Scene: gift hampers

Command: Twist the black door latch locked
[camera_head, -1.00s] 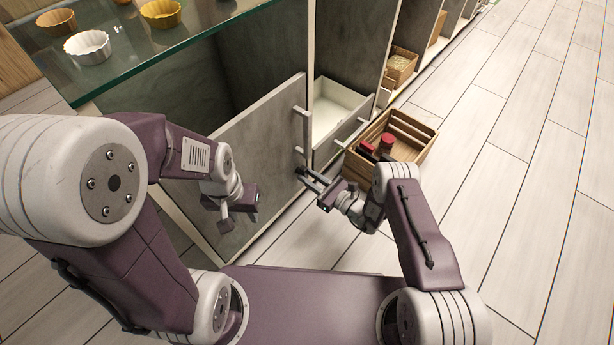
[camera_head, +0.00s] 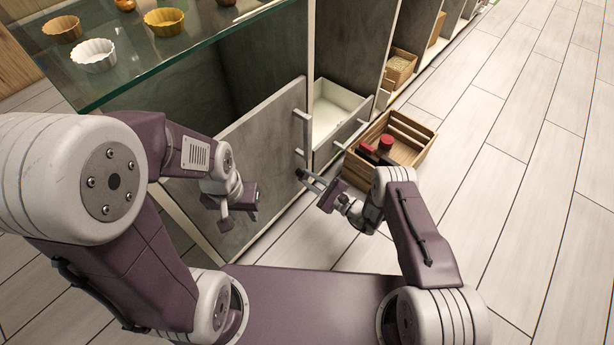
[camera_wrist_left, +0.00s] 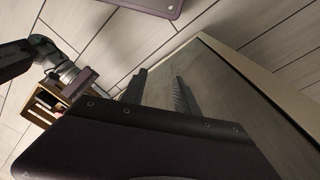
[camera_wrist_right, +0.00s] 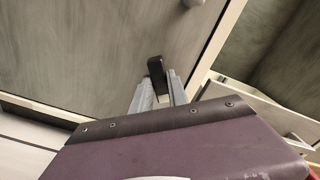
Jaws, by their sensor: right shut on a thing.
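The black door latch (camera_wrist_right: 156,68) sits near the edge of the grey cabinet door (camera_head: 252,140), below its white handle (camera_head: 302,128). In the right wrist view the latch is between the fingertips of my right gripper (camera_wrist_right: 160,82), which is shut on it. The fingers hide its lower part. In the head view the right gripper (camera_head: 306,179) reaches the door edge from the right, and the latch shows only as a small dark spot. My left gripper (camera_wrist_left: 158,82) is open and empty, in front of the door's lower left part.
A wooden crate (camera_head: 422,140) with dark and red-capped items stands right of my right gripper. An open white drawer (camera_head: 335,105) is behind it. A glass top (camera_head: 135,60) with several small bowls is at upper left. The floor at right is clear.

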